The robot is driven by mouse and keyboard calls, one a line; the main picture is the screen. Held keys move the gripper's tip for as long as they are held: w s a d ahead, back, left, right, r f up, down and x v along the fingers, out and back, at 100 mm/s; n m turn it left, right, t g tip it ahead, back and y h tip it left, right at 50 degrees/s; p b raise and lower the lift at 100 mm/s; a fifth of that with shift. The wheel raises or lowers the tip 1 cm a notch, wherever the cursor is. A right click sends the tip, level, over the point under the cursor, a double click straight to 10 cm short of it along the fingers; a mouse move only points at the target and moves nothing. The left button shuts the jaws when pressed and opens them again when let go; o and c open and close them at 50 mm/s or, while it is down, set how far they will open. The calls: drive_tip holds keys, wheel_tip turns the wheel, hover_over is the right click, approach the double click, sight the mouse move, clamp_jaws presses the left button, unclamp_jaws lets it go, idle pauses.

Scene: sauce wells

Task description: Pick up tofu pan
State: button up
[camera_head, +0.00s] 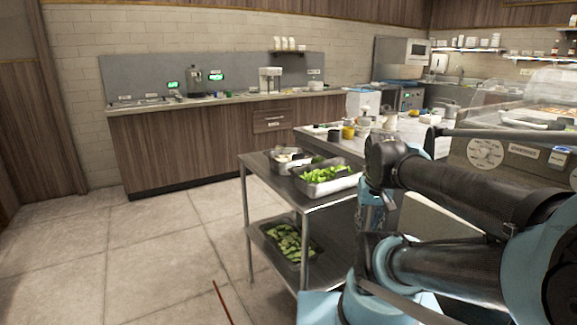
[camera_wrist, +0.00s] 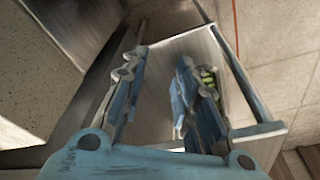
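A steel pan with white pieces in it, likely the tofu pan (camera_head: 287,158), sits at the far left of the steel table's top (camera_head: 262,164). A second pan with leafy greens (camera_head: 326,179) is to its right and nearer. In the wrist view my gripper (camera_wrist: 160,95) has its two blue fingers apart, with bare metal surface showing between them. Nothing is held. A bit of green (camera_wrist: 208,77) shows behind the right finger. The tofu pan cannot be made out in the wrist view. In the head view my arm is right of the table and apart from the tofu pan.
A pan of green slices (camera_head: 287,242) is on the table's lower shelf. A counter with jars and a yellow cup (camera_head: 348,132) adjoins behind. A long wooden counter (camera_head: 200,146) runs along the back wall. The tiled floor at the left (camera_head: 150,250) is clear.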

drive_tip(key=w+a+r+m, duration=0.1)
drive_tip(key=w+a+r, duration=0.1)
drive_tip(key=w+r, duration=0.3)
drive_tip(key=w+a+r+m, duration=0.2)
drive_tip(key=w+r, duration=0.3)
drive_tip(key=r, duration=0.1)
drive_tip(key=w+a+r+m+g, duration=0.1)
drive_tip(key=w+a+r+m, duration=0.1)
drive_tip(key=w+r, duration=0.3)
drive_tip(key=shift+w+a+r, duration=0.15)
drive_tip(key=shift+a+r, duration=0.2)
drive_tip(key=shift+r, duration=0.15)
drive_tip(key=w+a+r+m, duration=0.3)
drive_tip(key=w+a+r, duration=0.35)
drive_tip(key=w, duration=0.25)
wheel_tip(320, 180, up, 3)
drive_tip(key=m+g, duration=0.1)
drive_tip(key=m, duration=0.2)
hover_over(298, 155)
drive_tip(key=w, duration=0.1)
drive_tip(key=shift+s+f, duration=0.2)
drive_tip(key=shift+f, duration=4.1)
drive_tip(key=shift+s+f, duration=0.15)
drive_tip(key=shift+f, duration=4.1)
clamp_jaws()
